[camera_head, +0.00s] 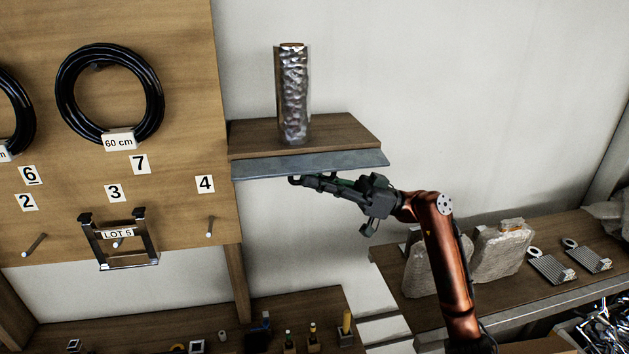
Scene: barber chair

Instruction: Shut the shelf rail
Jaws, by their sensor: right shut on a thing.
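The shelf rail (325,163) is a long blue-grey strip along the front of the wooden wall shelf (335,134). It sticks out below the shelf's front edge and looks tilted outward. My right gripper (297,181) reaches in from the right, just under the rail, with its fingers pointing left along the rail's lower edge. It is shut, and the rail is the only thing at its fingertips; the exact contact is hard to see. My left gripper is not in view.
A tall, crinkled silvery column (293,95) stands on the shelf. At left is a wooden pegboard (180,90) with black cable coils (110,95) and a LOT 5 frame (118,240). A bench (545,255) with wrapped blocks (500,250) lies lower right.

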